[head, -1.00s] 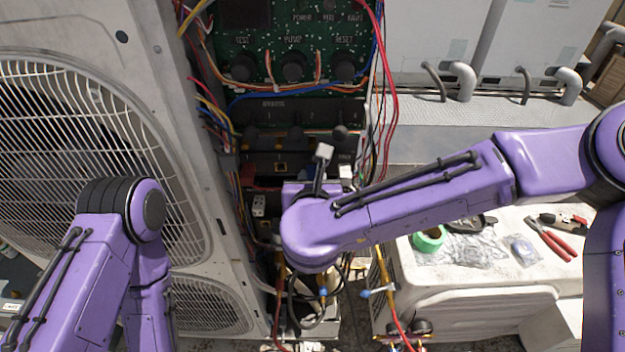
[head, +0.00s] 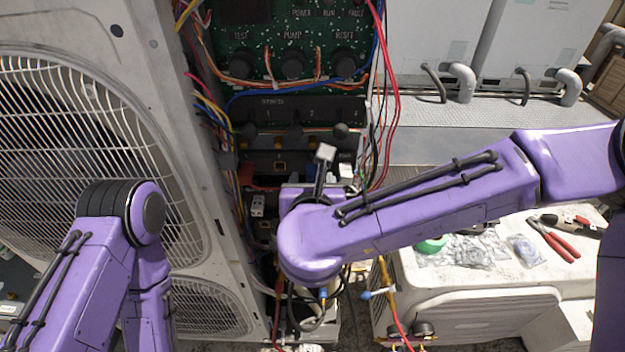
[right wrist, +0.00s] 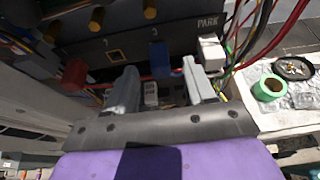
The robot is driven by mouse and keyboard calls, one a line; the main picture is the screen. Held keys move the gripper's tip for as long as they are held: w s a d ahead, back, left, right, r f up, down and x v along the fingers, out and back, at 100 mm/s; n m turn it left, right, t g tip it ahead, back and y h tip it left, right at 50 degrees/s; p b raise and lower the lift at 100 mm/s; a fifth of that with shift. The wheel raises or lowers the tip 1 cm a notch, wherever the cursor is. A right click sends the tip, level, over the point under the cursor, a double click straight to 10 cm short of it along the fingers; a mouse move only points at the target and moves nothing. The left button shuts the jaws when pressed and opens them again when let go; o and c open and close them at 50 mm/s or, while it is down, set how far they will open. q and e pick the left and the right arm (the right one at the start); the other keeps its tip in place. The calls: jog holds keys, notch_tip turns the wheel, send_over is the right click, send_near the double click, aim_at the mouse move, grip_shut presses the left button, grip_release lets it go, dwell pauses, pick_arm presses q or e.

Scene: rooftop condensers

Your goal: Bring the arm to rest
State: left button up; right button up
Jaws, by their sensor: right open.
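My right arm (head: 430,205) reaches in from the right across the picture in the head view. Its hand is in front of the open electrical cabinet. In the right wrist view my right gripper (right wrist: 161,88) is open, with its two grey fingers apart and nothing seen between them. The fingers point at the lower part of the dark panel (right wrist: 120,42), below the PARK label; I cannot tell whether they touch anything. My left arm (head: 100,260) is folded at the lower left in the head view, and its gripper is not seen.
A green circuit board (head: 290,45) with knobs and loose wires (head: 385,110) surrounds the work area. The fan grille (head: 70,130) is left. A white unit (head: 480,300) at right carries green tape (head: 432,244) and red pliers (head: 555,240).

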jog(key=b+v, duration=0.2)
jog(key=v, duration=0.6)
jog(key=w+d+f+n+g+y+b, duration=0.1)
jog(key=d+f+n+g, duration=0.15)
jog(key=f+n, duration=1)
jog(key=w+d+f+n+g+b, duration=0.15)
jog(key=d+f+n, duration=0.25)
jog(key=f+n, duration=0.85)
jog(key=s+d+f+n+g+h+b, duration=0.2)
jog(key=s+d+f+g, duration=0.1)
jog(key=s+d+f, duration=0.7)
jog(key=s+d+f+n+g+h+b, duration=0.2)
jog(key=s+d+f+g, duration=0.1)
jog(key=s+d+f, duration=0.8)
notch_tip(320, 180, down, 5)
jog(key=d, duration=0.2)
jog(key=shift+s+d+f, duration=0.2)
jog(key=shift+s+d, duration=0.1)
jog(key=shift+d, duration=0.05)
